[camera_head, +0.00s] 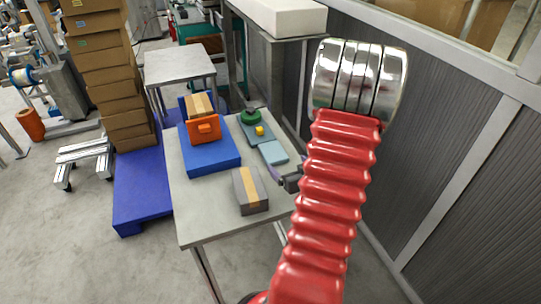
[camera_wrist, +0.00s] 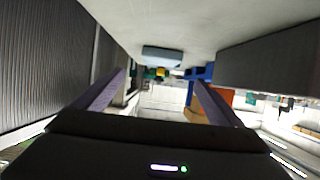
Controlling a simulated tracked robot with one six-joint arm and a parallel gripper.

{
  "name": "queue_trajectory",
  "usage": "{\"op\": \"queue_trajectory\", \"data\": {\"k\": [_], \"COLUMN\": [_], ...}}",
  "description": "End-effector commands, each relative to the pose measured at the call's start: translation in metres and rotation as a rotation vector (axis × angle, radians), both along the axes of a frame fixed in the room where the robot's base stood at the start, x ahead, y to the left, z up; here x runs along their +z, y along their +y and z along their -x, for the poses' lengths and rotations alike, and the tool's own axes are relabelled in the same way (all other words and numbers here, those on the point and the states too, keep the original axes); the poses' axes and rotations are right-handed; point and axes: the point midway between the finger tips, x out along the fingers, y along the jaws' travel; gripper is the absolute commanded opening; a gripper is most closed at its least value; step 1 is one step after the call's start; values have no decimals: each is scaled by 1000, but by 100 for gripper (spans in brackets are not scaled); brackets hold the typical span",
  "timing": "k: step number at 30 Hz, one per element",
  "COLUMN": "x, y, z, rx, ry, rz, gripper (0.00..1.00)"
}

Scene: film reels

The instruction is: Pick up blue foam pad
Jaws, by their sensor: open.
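The light blue foam pad (camera_head: 273,152) lies flat on the grey table (camera_head: 205,218), near its right side. In the wrist view, which looks upside down, the pad (camera_wrist: 162,53) shows ahead between the fingers, against the tabletop. My gripper (camera_head: 273,171) is at the table's right edge, just on the near side of the pad, partly hidden by my red arm. In the wrist view my gripper (camera_wrist: 160,78) has its two purple fingers spread apart with nothing between them. The pad appears apart from the fingers.
A grey box with a tan stripe (camera_head: 242,195) stands left of my gripper. Beyond the pad are a yellow cube (camera_head: 260,131) and a green round object (camera_head: 251,117). A blue tray (camera_head: 212,163) with an orange bin (camera_head: 204,130) is farther left. A ribbed wall (camera_head: 440,150) is to the right.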

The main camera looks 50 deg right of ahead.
Motion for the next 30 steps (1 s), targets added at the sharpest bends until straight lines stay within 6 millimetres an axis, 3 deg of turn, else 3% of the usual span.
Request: {"op": "queue_trajectory", "data": {"k": [13, 30], "x": [-25, -31], "y": [-30, -36], "z": [-53, -65], "rx": [4, 2], "ry": [0, 1], "rz": [1, 0], "gripper": [91, 91]}}
